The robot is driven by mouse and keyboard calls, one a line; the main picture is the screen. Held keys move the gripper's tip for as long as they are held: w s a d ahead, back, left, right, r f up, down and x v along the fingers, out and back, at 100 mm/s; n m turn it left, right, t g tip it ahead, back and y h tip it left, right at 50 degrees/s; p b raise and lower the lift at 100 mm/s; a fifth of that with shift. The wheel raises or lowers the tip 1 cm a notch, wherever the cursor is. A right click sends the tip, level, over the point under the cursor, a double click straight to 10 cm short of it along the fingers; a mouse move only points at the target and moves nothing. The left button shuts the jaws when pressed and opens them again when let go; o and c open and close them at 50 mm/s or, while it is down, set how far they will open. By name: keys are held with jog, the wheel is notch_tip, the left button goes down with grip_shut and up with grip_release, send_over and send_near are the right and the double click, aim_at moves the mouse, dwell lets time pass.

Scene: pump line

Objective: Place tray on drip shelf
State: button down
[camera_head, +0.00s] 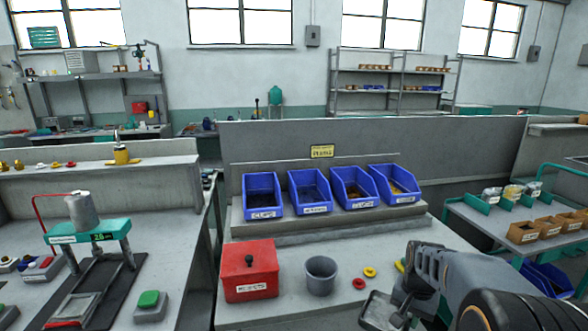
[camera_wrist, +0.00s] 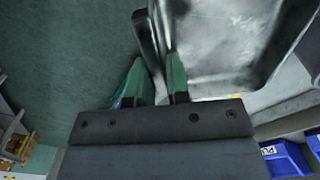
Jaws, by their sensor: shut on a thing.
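A grey metal tray (camera_head: 378,314) is partly in view at the bottom of the head view, under my gripper (camera_head: 404,295). In the wrist view the tray (camera_wrist: 225,45) fills the upper right, its inside shiny and streaked. My gripper (camera_wrist: 158,75) has its two green fingers on either side of the tray's dark rim and is shut on it. The tray's far side runs out of the wrist view. I cannot pick out a drip shelf for certain in either view.
On the bench stand a red box (camera_head: 250,272), a grey cup (camera_head: 321,276) and small red and yellow rings (camera_head: 359,283). Blue labelled bins (camera_head: 263,196) line a raised ledge behind. A teal-framed rack (camera_head: 500,225) stands right; a press (camera_head: 88,235) stands left.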

jog(key=w+a+f+n+p, duration=0.1)
jog(key=a+f+n+p, duration=0.1)
jog(key=a+f, duration=0.3)
jog(key=w+a+f+n+p, duration=0.1)
jog(key=a+f+n, duration=0.4)
jog(key=f, duration=0.6)
jog(key=shift+a+f+p, duration=0.2)
jog(key=shift+a+p, duration=0.15)
jog(key=shift+a, duration=0.1)
jog(key=shift+d, duration=0.1)
